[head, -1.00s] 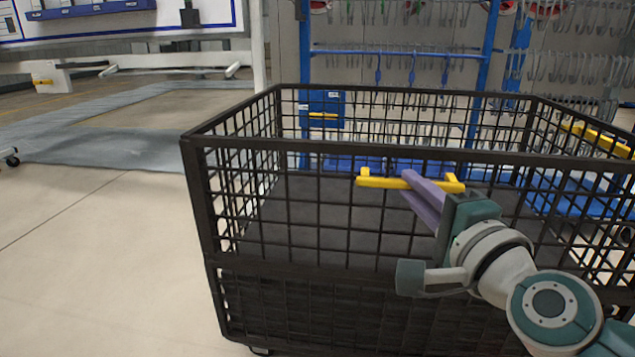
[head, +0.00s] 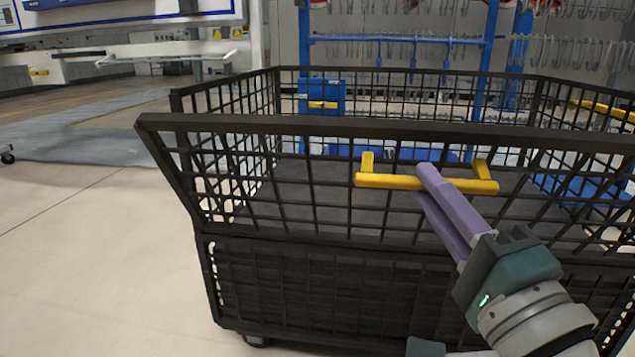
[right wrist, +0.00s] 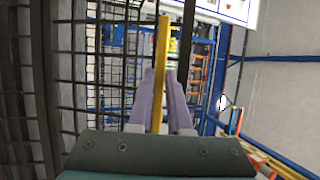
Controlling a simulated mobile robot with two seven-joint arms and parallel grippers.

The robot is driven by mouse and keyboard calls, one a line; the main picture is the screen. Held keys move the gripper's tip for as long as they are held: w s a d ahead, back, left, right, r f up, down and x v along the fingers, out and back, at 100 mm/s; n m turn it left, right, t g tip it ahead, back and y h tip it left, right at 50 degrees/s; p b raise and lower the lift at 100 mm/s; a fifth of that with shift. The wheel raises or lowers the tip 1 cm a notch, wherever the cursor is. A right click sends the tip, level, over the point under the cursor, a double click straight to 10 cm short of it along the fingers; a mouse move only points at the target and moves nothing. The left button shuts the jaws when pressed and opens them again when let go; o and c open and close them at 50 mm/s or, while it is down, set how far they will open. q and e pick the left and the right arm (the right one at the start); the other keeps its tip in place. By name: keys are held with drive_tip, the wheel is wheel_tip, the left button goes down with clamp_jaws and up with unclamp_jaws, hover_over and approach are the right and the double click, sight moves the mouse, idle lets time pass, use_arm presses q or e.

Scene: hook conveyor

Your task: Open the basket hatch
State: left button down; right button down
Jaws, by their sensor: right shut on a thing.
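The black wire basket (head: 300,250) stands in front of me in the head view. The hatch (head: 300,125) is the upper part of its near side. The hatch leans out toward me, its top rim apart from the side walls. A yellow handle (head: 385,181) is fixed to the hatch. My right gripper (head: 430,180), with purple fingers, is shut on the yellow handle near its middle. In the right wrist view the handle (right wrist: 162,60) runs between the two purple fingers (right wrist: 160,100). My left gripper is not in view.
Blue racks with many hanging hooks (head: 410,45) stand behind the basket. A blue box (head: 321,92) shows at the far side. The floor (head: 80,230) to the left is clear.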

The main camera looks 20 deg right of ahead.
drive_tip(key=s+a+f+n+t+b, duration=0.1)
drive_tip(key=s+a+f+t+b, duration=0.1)
drive_tip(key=f+b, duration=0.5)
drive_tip(key=s+a+f+n+t+y+b, duration=0.1)
drive_tip(key=s+f+b, duration=0.3)
drive_tip(key=f+b, duration=0.4)
wheel_tip(320, 180, down, 6)
drive_tip(key=shift+s+a+r+n+t, duration=0.1)
drive_tip(key=shift+s+a+n+t, duration=0.2)
drive_tip(key=shift+a+n+t, duration=0.3)
drive_tip(key=shift+d, duration=0.1)
drive_tip(key=c, duration=1.2)
unclamp_jaws()
drive_tip(key=o, duration=0.3)
drive_tip(key=shift+w+d+y, duration=0.25)
drive_tip(key=shift+w+y, duration=0.05)
drive_tip(key=shift+w, duration=0.05)
drive_tip(key=shift+s+a, duration=0.2)
